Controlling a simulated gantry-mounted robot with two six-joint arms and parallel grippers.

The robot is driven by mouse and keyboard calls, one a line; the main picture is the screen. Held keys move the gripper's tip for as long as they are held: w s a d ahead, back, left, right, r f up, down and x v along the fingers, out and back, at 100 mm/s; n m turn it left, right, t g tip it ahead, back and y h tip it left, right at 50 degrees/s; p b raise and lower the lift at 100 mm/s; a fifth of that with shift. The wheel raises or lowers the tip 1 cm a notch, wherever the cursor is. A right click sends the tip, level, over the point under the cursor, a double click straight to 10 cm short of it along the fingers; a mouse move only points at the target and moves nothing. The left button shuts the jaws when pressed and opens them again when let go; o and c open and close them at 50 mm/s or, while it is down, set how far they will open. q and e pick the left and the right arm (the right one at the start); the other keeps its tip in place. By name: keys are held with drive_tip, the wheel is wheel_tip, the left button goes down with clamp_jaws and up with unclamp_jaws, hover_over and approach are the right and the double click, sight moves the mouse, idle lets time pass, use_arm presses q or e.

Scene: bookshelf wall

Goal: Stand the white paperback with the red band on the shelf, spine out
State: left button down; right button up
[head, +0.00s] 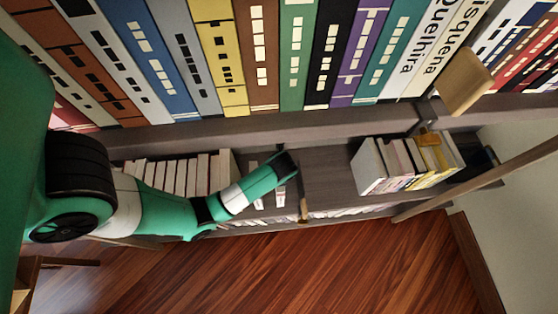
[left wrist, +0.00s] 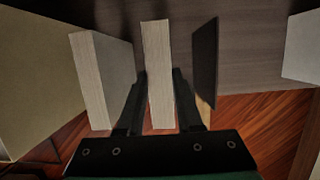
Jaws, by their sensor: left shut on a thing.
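My left gripper (left wrist: 158,108) is shut on a pale book (left wrist: 158,70), which stands between its two black fingers in the left wrist view. The pale page edge of this book faces the camera. No red band shows on it, so I cannot tell whether it is the white paperback. In the head view my left gripper (head: 287,164) reaches into the lower shelf (head: 328,178), and its fingers and the held book are hard to make out. My right gripper is not in view.
A thick book (left wrist: 98,80) stands left of the held one, and a thin dark panel (left wrist: 205,62) stands right of it. In the head view, pale books (head: 180,175) fill the shelf's left, and a group (head: 405,162) stands right. Bare shelf lies between gripper and group.

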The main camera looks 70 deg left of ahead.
use_arm(q)
drive_tip(key=shift+f, duration=0.25)
idle(0.4)
drive_tip(key=shift+c, duration=2.4)
unclamp_jaws()
drive_tip(key=p+v, duration=0.6)
drive_tip(key=v, duration=0.5)
drive_tip(key=shift+r, duration=0.3)
